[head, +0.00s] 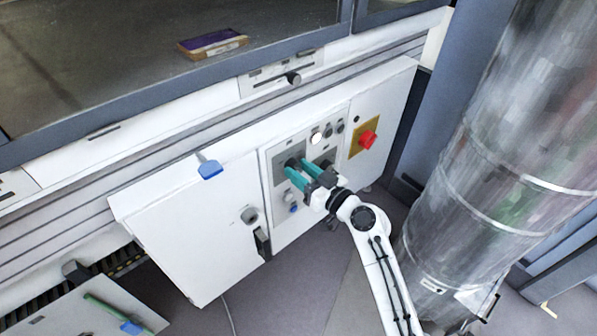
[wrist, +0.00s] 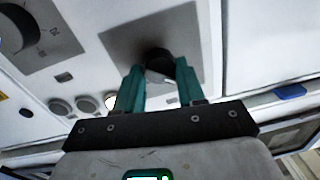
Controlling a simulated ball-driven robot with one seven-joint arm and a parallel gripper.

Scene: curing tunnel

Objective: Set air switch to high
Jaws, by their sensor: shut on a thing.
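A dark rotary knob (wrist: 158,58) stands on a grey square plate (wrist: 122,40) on the white control panel. My gripper (wrist: 158,78) has its teal fingers on either side of this knob and is shut on it. In the head view my gripper (head: 297,168) reaches the left grey plate (head: 284,179), and its fingers partly cover the knob (head: 291,162). A second dark knob (wrist: 20,32) sits on a neighbouring grey plate (wrist: 50,25) with small marks. I cannot read any label, so I cannot tell which knob is the air switch or its setting.
A red emergency button (head: 368,139) on a yellow plate is right of the knobs. Small round buttons (head: 328,131) lie above them. A white cabinet door (head: 195,222) with a dark handle (head: 262,243) is at left. A big metal duct (head: 505,150) stands at right.

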